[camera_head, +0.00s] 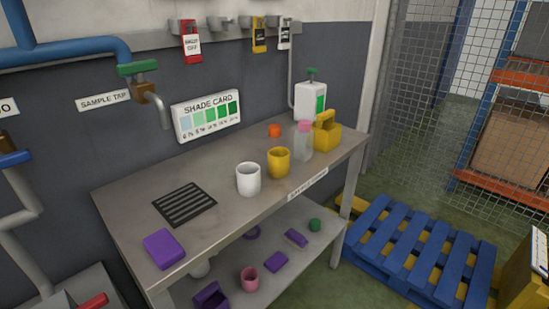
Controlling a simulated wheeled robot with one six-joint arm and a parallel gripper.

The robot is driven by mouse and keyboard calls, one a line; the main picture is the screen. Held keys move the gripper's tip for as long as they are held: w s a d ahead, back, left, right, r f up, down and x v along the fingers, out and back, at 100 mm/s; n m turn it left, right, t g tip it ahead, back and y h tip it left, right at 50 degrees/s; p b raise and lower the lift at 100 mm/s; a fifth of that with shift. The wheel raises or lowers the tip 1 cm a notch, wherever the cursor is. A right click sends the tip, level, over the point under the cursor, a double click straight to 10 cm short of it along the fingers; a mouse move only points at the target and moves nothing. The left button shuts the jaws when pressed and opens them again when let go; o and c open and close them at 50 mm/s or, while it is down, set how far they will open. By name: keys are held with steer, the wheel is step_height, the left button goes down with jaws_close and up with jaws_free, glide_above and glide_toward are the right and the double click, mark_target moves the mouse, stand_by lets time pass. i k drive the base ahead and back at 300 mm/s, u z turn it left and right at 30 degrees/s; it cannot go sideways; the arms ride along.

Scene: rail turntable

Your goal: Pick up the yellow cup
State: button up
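The yellow cup (279,162) stands upright on the grey workbench (218,240), near its front edge. A white cup (248,179) stands just to its left, with a small gap between them. A clear bottle with a pink cap (302,142) stands close behind and to the right of the yellow cup. My gripper is not in this view.
A yellow caddy (326,132), a white dispenser (311,98) and an orange cap (274,131) stand towards the bench's right. A black drain grate (185,204) and purple block (164,249) are at left. A lower shelf (230,293) holds several items. A blue pallet (420,252) lies at right.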

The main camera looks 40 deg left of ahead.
mark_target(279, 162)
steer(key=u, duration=0.75)
steer(key=i, duration=0.95)
steer(key=u, duration=0.85)
